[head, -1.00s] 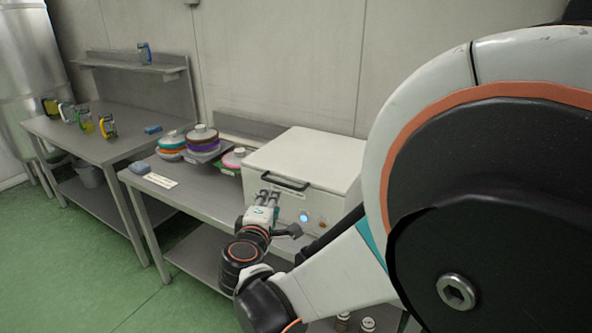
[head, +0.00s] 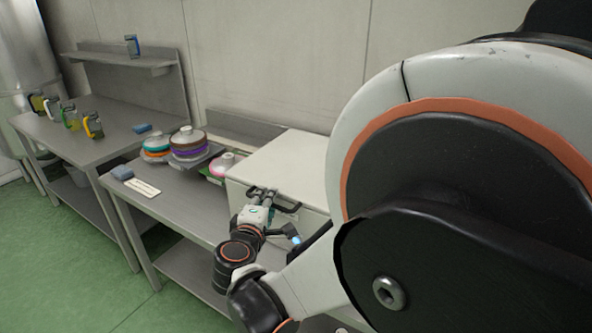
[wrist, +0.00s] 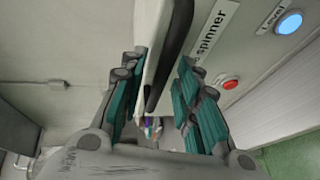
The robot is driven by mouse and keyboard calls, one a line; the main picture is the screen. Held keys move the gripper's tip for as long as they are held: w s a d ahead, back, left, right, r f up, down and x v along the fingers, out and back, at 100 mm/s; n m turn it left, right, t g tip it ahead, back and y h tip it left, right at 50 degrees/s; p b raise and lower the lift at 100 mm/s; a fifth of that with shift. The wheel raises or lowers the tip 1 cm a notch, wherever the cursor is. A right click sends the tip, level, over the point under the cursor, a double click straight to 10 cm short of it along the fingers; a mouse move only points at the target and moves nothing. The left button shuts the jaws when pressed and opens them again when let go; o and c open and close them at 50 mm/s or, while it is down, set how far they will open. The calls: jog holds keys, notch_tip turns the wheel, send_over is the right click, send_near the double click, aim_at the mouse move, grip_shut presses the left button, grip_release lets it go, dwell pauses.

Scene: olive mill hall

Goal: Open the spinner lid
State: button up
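The spinner is a white box on the grey bench, and its lid (head: 290,165) is shut in the head view. A black bar handle (head: 290,208) runs along the lid's front edge. My gripper (head: 266,193) is at this handle, with its fingers partly covering it. In the wrist view my gripper (wrist: 162,60) is open, with one teal-padded finger on each side of the handle (wrist: 172,50) and the lid's pale edge. A gap shows between fingers and handle; I cannot tell whether they touch. The spinner label (wrist: 215,32) is beside the right finger.
A red button (wrist: 230,84) and lit blue level button (wrist: 290,22) are on the spinner's front. Jars (head: 92,124) stand on another table. My arm blocks the right side.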

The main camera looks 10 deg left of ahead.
grip_shut()
